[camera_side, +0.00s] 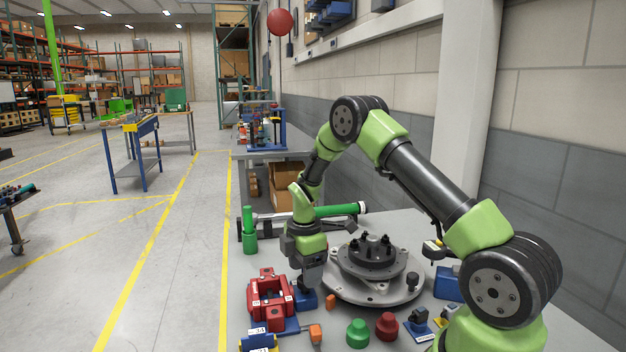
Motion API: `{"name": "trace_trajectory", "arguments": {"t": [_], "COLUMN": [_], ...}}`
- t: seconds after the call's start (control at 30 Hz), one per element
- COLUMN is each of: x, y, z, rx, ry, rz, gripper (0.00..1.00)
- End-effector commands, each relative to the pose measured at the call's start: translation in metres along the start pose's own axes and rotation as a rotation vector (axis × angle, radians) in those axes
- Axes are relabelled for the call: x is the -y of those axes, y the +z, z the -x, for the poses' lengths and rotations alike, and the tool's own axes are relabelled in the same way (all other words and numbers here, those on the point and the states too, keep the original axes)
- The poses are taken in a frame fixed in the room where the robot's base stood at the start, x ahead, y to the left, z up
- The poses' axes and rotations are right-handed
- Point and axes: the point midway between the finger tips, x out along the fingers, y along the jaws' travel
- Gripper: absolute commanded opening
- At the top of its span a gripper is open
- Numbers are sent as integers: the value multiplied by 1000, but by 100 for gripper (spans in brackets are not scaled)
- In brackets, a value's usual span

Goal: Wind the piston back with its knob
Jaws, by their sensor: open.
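My gripper (308,288) is open and points down at the left of the bench, just right of a red housing. Its fingertips are small and dark here, close to a blue block (307,302). I cannot tell whether they touch it. The red housing (268,303), which looks like a caliper body, has white labels and sits on a blue base. An orange knob-like piece (315,333) is at the end of a blue part in front of it. A smaller orange piece (331,302) is to the right. I cannot make out which knob drives the piston, and no piston shows clearly.
A round grey plate with a dark hub (371,258) stands right of my gripper. Green (357,334) and red (387,327) knobs are at the front. A green bottle (249,232) and a green-handled tool (337,210) are behind. Blue holders stand at right.

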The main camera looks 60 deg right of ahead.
Motion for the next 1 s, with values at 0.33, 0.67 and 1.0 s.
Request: {"name": "trace_trajectory", "arguments": {"t": [0.33,0.67,1.0], "x": [-1,-2,-2], "y": [0,4,5], "z": [76,78,58], "rx": [-2,-18,-20], "ry": [5,-27,-60], "rz": [-4,-518,-953], "gripper": [63,63,63]}}
